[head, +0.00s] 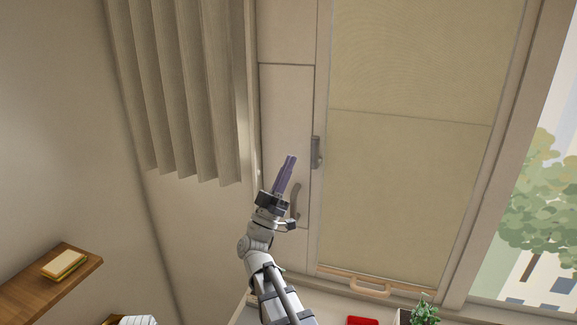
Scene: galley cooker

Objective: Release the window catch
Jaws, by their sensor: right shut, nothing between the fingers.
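A small grey upright catch (316,152) sits on the frame edge between a narrow pale panel (285,110) and the broad blind. A curved grey-brown handle (297,200) shows on the lower part of that panel, partly hidden behind my right gripper. My right gripper (290,160) points up in front of the panel, with its purple-grey fingers together and empty. Its tips appear left of the catch and slightly below it, apart from it in the picture. I cannot tell how far the tips are from the panel. My left gripper is not in view.
A pleated curtain (180,90) hangs at the left. A beige blind (400,190) with a wooden pull (368,289) covers the middle window. A wooden shelf (40,285) holds a sponge (64,264) at lower left. A potted plant (424,310) and a red item (362,321) are at the bottom.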

